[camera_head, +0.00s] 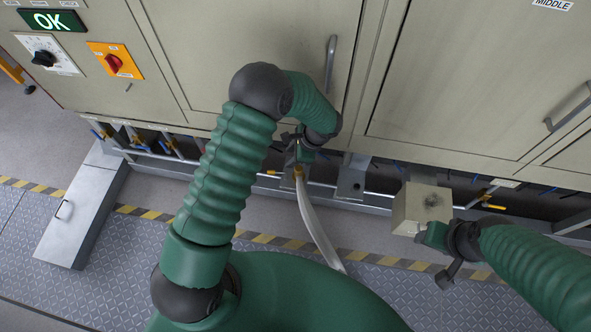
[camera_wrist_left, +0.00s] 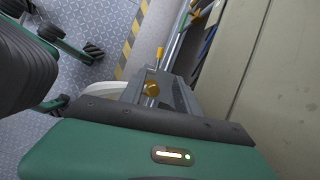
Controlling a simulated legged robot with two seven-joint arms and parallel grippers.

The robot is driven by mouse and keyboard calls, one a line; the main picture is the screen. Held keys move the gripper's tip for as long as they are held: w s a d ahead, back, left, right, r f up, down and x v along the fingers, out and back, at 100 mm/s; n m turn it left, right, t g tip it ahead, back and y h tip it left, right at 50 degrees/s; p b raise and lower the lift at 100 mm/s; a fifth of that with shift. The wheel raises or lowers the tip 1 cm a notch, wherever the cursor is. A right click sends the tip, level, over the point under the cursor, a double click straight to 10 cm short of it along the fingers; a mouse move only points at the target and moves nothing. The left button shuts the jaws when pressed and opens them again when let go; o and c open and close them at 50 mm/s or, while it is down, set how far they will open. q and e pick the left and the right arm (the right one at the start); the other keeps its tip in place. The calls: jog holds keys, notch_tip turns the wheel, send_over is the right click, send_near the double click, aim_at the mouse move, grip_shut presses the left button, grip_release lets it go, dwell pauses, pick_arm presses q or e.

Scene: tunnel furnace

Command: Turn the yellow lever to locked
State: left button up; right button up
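A small yellow lever (camera_head: 272,172) sits low on the pipework under the cabinet, just left of a brass fitting (camera_head: 298,170) where a white hose joins. In the left wrist view the yellow lever (camera_wrist_left: 160,53) stands beyond the brass fitting (camera_wrist_left: 151,88). My left gripper (camera_head: 300,150) points down at this fitting, close to the lever; its fingers are mostly hidden, and contact cannot be told. My right gripper (camera_head: 440,250) is beside a beige box (camera_head: 422,205) at the right; its finger opening is unclear.
The cabinet wall (camera_head: 270,50) with door handles rises behind the pipework. Several other yellow-tipped valves line the pipe at left and right. The white hose (camera_head: 318,225) runs to the floor. A grey step box (camera_head: 80,210) stands at left, by a striped floor line.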

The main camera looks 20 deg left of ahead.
pick_arm(q)
send_near(272, 172)
jog(key=b+x, duration=0.2)
jog(key=x, duration=0.5)
jog(key=shift+a+f, duration=0.1)
jog(key=shift+f, duration=0.2)
jog(key=shift+a+f, duration=0.3)
jog(key=shift+f, duration=0.1)
jog(key=shift+r, duration=0.1)
grip_shut()
pick_arm(e)
jog(key=shift+s+a+f, duration=0.1)
jog(key=shift+a+f, duration=0.1)
jog(key=shift+f, duration=0.35)
jog(key=shift+a+f, duration=0.15)
jog(key=shift+f, duration=0.35)
